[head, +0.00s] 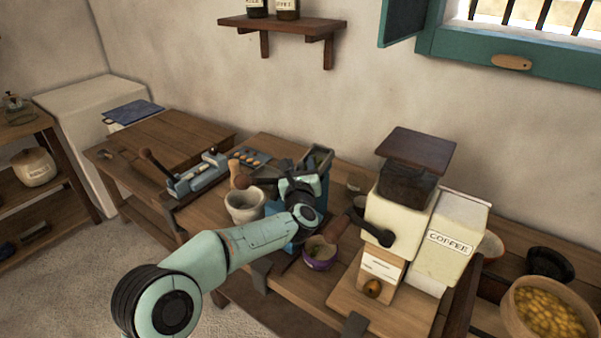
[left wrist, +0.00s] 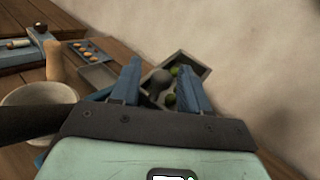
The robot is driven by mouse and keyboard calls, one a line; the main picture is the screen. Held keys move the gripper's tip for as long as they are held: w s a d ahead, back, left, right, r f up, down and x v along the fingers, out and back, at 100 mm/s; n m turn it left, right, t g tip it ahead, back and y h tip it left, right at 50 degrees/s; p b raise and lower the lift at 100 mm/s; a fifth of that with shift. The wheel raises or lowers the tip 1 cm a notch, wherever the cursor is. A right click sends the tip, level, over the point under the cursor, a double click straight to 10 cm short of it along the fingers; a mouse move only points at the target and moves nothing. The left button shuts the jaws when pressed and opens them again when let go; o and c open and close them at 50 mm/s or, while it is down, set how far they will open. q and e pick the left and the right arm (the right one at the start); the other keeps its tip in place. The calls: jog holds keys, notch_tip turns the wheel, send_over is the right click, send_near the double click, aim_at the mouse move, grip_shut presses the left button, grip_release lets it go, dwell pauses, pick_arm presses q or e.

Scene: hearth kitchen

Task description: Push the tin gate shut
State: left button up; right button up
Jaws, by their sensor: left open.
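A blue machine (head: 323,190) stands on the wooden bench with a grey tin hopper (head: 318,158) on top. In the left wrist view the open-topped hopper (left wrist: 183,70) holds several green round things and a grey rounded piece. A flat grey plate (left wrist: 98,76) lies left of the hopper; I cannot tell whether it is the tin gate. My left gripper (head: 292,180) is over the machine, its arm covering much of it. In the left wrist view its two blue fingers (left wrist: 158,88) are apart, in front of the hopper, with nothing held. Contact cannot be told.
A stone mortar (head: 245,205) stands left of the machine and a purple bowl (head: 319,255) in front. A cream coffee grinder (head: 400,220) stands close on the right. A blue lever device (head: 198,178) is farther left. The wall (head: 270,90) is behind.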

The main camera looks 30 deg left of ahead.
pick_arm(q)
jog(key=b+v, duration=0.2)
jog(key=v, duration=1.1)
jog(key=shift+d, duration=0.1)
